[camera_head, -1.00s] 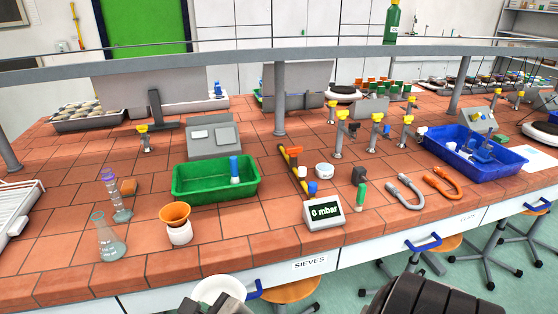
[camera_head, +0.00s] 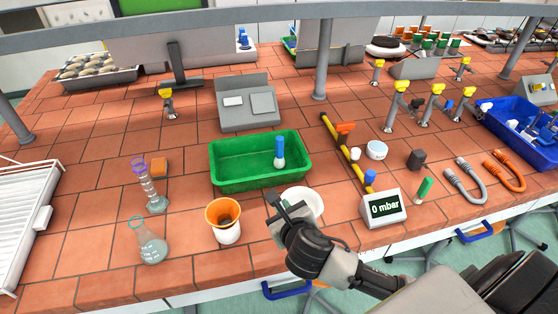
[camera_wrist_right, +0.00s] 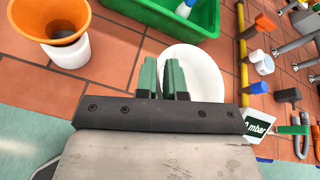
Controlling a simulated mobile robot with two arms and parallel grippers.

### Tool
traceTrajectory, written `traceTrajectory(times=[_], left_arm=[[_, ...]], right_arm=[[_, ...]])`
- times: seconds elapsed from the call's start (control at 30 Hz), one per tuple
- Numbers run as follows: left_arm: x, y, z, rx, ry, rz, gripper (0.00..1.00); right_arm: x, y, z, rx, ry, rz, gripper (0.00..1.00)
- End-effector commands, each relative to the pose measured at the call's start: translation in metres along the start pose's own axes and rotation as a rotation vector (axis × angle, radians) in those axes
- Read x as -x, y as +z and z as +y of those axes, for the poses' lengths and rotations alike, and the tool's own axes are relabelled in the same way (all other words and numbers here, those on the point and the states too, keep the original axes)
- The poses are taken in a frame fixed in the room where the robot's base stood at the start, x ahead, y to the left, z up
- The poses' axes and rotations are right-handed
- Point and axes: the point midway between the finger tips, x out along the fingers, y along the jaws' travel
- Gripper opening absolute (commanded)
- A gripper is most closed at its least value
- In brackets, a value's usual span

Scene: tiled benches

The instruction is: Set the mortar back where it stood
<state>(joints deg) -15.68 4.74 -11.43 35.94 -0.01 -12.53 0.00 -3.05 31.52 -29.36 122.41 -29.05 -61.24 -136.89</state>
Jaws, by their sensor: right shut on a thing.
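The white round mortar (camera_head: 303,202) is at my right gripper (camera_head: 283,207), near the front of the bench, just in front of the green tray. In the right wrist view, the green fingers of the right gripper (camera_wrist_right: 162,76) are shut on the near rim of the mortar (camera_wrist_right: 203,70). Its inside looks plain white and empty. I cannot tell whether its base touches the tiles or hangs just above them. The gripper and wrist hide its near side in the head view. My left gripper is not in view.
The green tray (camera_head: 225,178) is close behind the mortar. An orange funnel in a white cup (camera_head: 226,233) stands to the left, with a flask (camera_head: 152,248) beyond it. The pressure display (camera_head: 384,208) and yellow bar (camera_head: 342,150) are to the right. Tiles between are partly clear.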

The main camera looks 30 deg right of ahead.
Motion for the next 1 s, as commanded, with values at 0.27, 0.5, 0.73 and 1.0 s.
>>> traceTrajectory(times=[0.27, 0.5, 0.73, 1.0], left_arm=[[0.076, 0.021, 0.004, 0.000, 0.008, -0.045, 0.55], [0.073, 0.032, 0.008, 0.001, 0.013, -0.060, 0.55], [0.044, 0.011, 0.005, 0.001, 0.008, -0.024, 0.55], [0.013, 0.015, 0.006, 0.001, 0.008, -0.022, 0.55]], right_arm=[[-0.055, 0.031, -0.034, -0.055, -0.131, 0.060, 0.00], [-0.071, 0.020, -0.035, -0.064, -0.151, 0.076, 0.00], [-0.079, 0.000, -0.029, -0.063, -0.150, 0.076, 0.00], [-0.088, -0.021, -0.022, -0.064, -0.150, 0.077, 0.00]])
